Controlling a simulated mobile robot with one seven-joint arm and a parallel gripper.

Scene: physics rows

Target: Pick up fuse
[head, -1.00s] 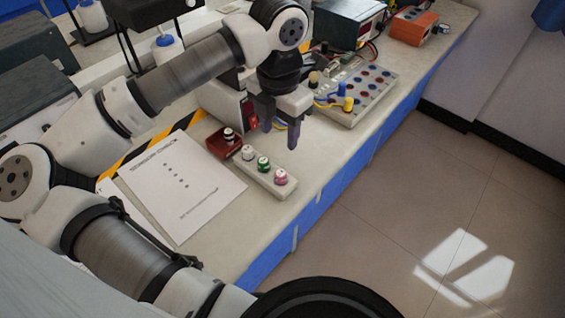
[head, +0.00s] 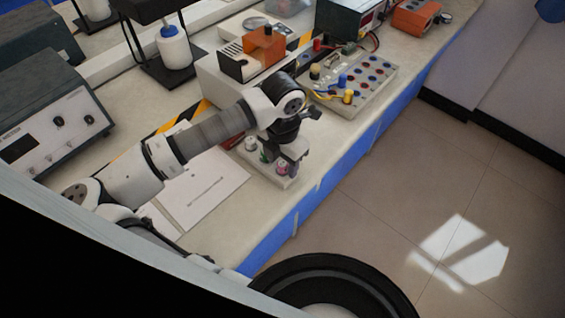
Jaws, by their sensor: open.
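A pale holder block (head: 284,182) near the bench's front edge carries small round capped pieces, which look like the fuses. The white-capped one (head: 250,143) is at its left end and the pink one (head: 282,169) at its right end. The green one (head: 263,157) sits between them, mostly hidden by my gripper. My gripper (head: 281,161) is open, pointing down low over the holder, around or just above the green and pink pieces. I cannot tell whether a finger touches either one.
A dark red tray (head: 230,142) beside the holder is mostly hidden by my arm. A printed sheet (head: 205,190) lies to the left. A panel with coloured sockets (head: 362,85) and an orange-and-white device (head: 262,50) stand behind. The bench edge drops to the floor at right.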

